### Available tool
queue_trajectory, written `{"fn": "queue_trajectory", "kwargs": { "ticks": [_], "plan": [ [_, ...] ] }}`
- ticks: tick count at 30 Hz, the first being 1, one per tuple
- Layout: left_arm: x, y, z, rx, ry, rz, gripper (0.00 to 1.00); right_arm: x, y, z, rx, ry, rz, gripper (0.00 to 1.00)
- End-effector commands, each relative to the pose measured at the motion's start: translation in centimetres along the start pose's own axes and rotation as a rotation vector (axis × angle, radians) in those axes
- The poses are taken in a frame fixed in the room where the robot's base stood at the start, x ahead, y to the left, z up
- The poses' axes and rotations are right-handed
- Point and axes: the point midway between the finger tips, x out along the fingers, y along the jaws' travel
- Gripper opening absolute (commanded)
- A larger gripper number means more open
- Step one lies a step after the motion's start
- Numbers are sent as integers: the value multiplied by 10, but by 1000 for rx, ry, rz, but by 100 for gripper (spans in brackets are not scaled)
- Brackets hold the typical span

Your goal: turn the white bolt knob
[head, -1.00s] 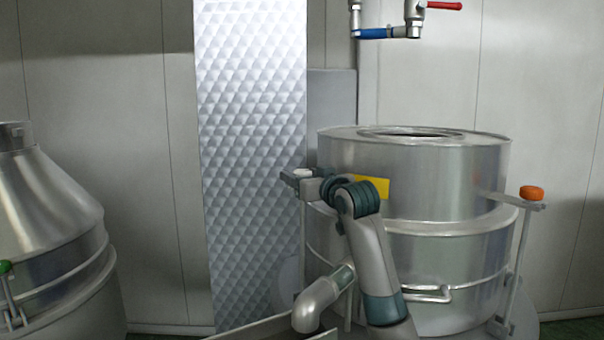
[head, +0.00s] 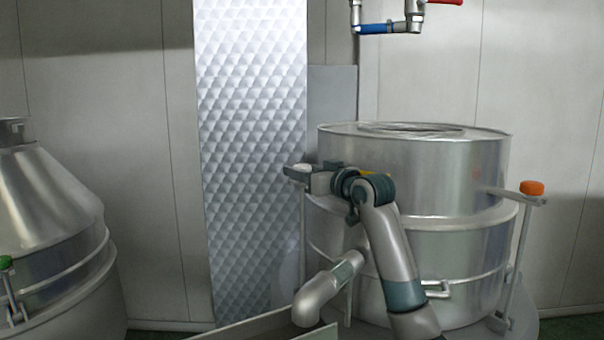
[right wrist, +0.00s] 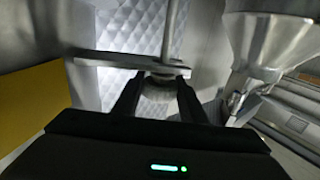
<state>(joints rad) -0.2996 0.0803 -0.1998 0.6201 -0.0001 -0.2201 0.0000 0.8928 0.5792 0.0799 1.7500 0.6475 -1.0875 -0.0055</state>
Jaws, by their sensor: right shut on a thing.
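The white bolt knob (head: 303,167) is at the left side of the steel drum-shaped vessel (head: 450,190), at the end of a bracket. My right gripper (head: 298,172) reaches it from the right and is shut on it. In the right wrist view the pale knob (right wrist: 156,92) sits between the two dark fingers, beside a flat metal bracket (right wrist: 130,64) and a rod. The fingers partly hide the knob. My left gripper is not in view.
An orange knob (head: 532,188) is on the vessel's right side. A green knob (head: 6,262) is on another vessel (head: 45,225) at the left. Valves with red and blue handles (head: 383,28) hang above.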

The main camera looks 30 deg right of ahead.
Motion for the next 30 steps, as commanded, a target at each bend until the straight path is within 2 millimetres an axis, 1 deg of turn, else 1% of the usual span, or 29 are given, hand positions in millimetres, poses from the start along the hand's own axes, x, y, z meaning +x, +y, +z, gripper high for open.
{"fn": "queue_trajectory", "kwargs": {
  "ticks": [15,26,27,29,30],
  "plan": [
    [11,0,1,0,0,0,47,0,1,2,1,-3,-221,16],
    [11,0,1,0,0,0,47,0,0,2,2,-2,-239,16],
    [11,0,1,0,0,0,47,0,0,2,2,-2,-239,41],
    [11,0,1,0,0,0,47,0,0,2,2,-2,-239,55],
    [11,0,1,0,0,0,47,-1,0,2,2,-2,-239,57]
  ]
}}
